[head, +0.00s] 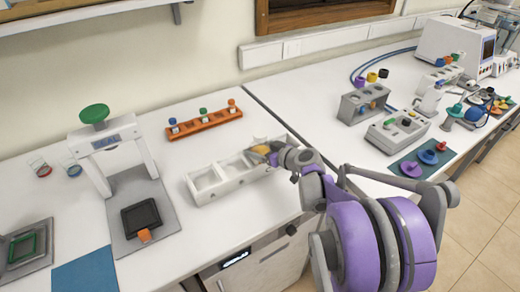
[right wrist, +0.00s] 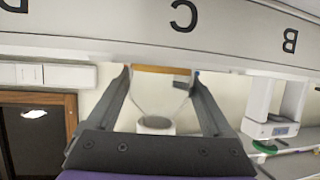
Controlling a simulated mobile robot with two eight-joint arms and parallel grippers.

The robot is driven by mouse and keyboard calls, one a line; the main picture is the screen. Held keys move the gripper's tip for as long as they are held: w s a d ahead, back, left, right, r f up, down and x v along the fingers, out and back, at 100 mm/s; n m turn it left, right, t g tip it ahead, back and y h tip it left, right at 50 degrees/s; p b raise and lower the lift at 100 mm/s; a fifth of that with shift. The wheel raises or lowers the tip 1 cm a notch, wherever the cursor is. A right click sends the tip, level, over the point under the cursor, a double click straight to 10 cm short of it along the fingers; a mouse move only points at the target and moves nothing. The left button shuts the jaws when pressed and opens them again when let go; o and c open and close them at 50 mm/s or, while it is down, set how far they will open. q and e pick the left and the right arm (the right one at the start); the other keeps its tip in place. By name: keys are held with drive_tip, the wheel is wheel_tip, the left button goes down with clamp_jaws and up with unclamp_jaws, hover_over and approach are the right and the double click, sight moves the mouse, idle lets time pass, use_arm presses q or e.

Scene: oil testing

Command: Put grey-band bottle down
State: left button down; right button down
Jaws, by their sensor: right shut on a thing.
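My right gripper (head: 272,154) is at the right part of the white rack (head: 222,187) in the head view. It is shut on the bottle, whose amber part (head: 259,149) shows at the fingertips. In the right wrist view the bottle (right wrist: 155,124) is between the two fingers, with a pale grey ring and clear sides. The rack's front face (right wrist: 235,32) fills the top of that view, with letters B, C and D upside down. The bottle is at the rack, by the letter C. I cannot tell if it touches the compartment floor. My left gripper is not in view.
An orange rack (head: 204,125) with several small bottles stands behind the white rack. A press-like frame (head: 118,160) with a green knob stands to the left. A grey holder (head: 362,104) and a second block (head: 398,130) stand to the right.

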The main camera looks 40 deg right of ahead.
unclamp_jaws()
drive_tip(key=v, duration=1.2)
drive_tip(key=shift+r, duration=0.15)
drive_tip(key=shift+a, duration=0.15)
